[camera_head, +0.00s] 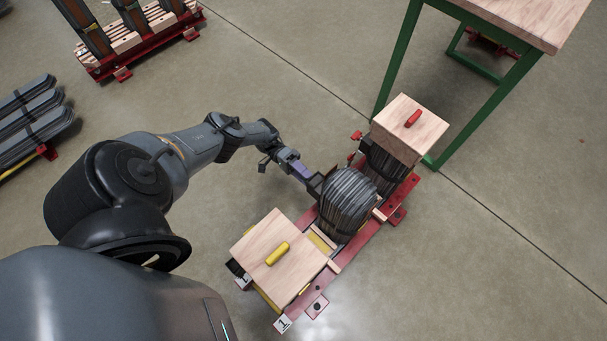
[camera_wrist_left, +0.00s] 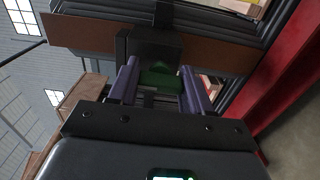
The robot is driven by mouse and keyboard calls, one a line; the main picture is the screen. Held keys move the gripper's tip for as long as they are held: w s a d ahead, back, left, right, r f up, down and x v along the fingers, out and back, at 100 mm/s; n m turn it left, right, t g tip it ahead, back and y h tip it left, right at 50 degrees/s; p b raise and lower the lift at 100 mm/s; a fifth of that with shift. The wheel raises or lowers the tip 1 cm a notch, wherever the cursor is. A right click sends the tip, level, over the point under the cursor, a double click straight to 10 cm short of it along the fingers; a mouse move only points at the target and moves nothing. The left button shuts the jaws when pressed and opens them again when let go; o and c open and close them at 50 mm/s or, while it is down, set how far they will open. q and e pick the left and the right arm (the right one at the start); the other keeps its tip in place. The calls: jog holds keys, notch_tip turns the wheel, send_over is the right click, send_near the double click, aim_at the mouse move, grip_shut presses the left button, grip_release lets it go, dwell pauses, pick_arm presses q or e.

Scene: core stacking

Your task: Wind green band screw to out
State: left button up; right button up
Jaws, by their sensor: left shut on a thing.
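The black laminated core (camera_head: 348,203) lies on the red base frame (camera_head: 352,250). My left gripper (camera_head: 304,174) is at the left side of this core. In the left wrist view its two purple fingers (camera_wrist_left: 166,88) are shut on the green band screw (camera_wrist_left: 160,80), one finger on each side. A black block (camera_wrist_left: 155,48) sits just beyond the screw, against a brown strip (camera_wrist_left: 88,36) along the dark core layers. In the head view the screw is hidden at the gripper tip. My right gripper does not show.
A wooden block with a yellow handle (camera_head: 262,262) stands in front of the core, and one with a red handle (camera_head: 425,125) behind it. A green-legged table (camera_head: 522,68) stands at the back right.

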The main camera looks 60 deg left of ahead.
pick_arm(q)
jog(key=shift+w+d+r, duration=0.1)
dwell(0.4)
jog(key=o, duration=1.1)
jog(key=shift+d, duration=0.1)
jog(key=shift+c, duration=0.2)
